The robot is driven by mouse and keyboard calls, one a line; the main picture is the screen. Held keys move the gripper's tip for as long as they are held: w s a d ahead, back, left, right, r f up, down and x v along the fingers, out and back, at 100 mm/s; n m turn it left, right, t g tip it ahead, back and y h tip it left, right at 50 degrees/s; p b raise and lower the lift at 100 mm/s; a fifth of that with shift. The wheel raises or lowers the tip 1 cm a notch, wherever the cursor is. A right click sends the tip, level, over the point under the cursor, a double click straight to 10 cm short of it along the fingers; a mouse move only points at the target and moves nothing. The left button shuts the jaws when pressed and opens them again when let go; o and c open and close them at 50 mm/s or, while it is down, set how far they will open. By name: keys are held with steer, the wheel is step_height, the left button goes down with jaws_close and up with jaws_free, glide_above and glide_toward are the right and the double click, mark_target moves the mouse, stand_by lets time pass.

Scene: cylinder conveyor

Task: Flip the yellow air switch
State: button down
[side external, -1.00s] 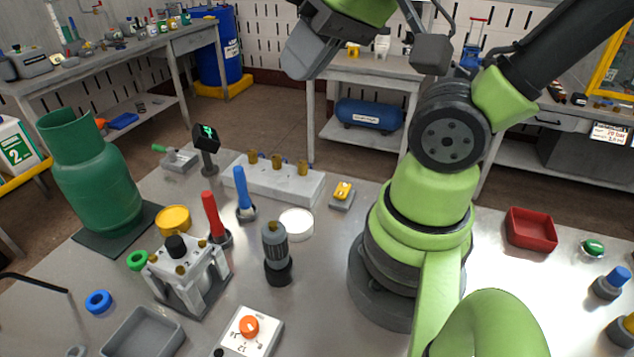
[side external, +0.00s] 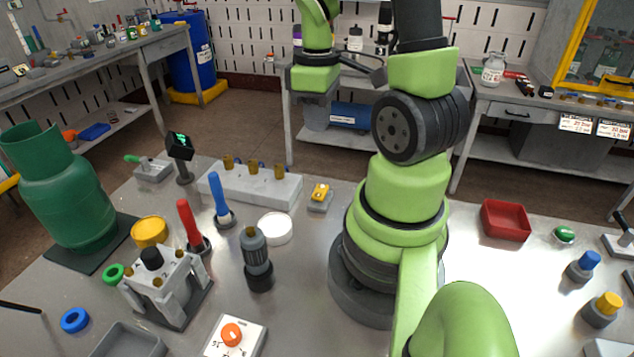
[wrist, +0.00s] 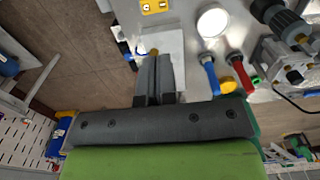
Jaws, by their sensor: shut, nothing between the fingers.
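The yellow air switch (side external: 320,192) is a small yellow piece on a grey base, on the grey table just left of my arm's base. In the wrist view it shows at the top edge (wrist: 154,6), partly cut off. My gripper (wrist: 155,58) shows in the wrist view with its two dark fingers together and nothing between them. The fingers point toward the white valve block, below the switch in that picture and apart from it. In the side view my wrist is at the top, and the fingers cannot be made out there.
A white block with brass fittings (side external: 248,185) stands left of the switch. A white round dish (side external: 275,229), a blue lever (side external: 219,195), a red lever (side external: 190,220) and a grey cylinder (side external: 256,255) stand nearer. A red tray (side external: 505,220) is to the right.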

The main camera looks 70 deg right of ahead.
mark_target(317, 193)
step_height(317, 193, down, 14)
stand_by(1.0)
